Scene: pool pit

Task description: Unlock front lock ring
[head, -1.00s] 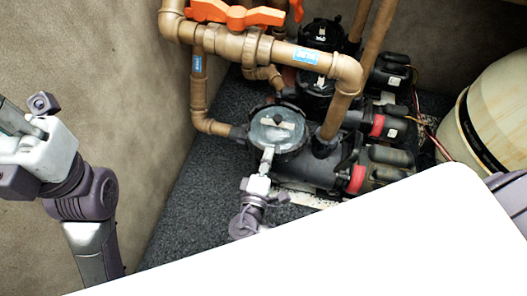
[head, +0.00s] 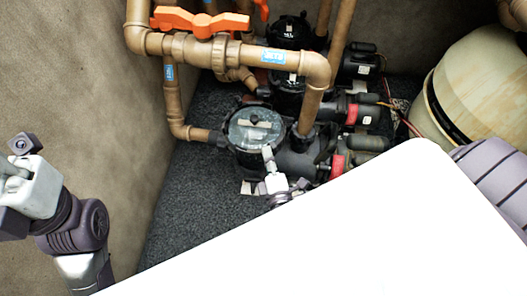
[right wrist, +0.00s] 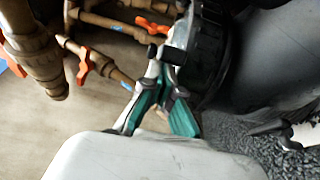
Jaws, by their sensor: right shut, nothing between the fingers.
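The front pump's lock ring is the black ring (head: 232,141) around a clear round lid (head: 254,126) in the head view. In the right wrist view a toothed black ring (right wrist: 210,45) curves along the right of the fingers. My right gripper (head: 268,155) is at the ring's near right edge, shut with nothing held. In the right wrist view its green-padded fingers (right wrist: 166,62) are close to the ring; I cannot tell whether they touch it. My left gripper (head: 22,146) is at the far left by the wall, away from the pumps; its jaw state is unclear.
Brown pipes (head: 318,69) with an orange valve handle (head: 200,21) rise behind and above the front pump. More pumps (head: 288,35) stand behind it. A beige tank (head: 480,82) is at the right. Dark gravel floor (head: 180,220) lies open left of the pump.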

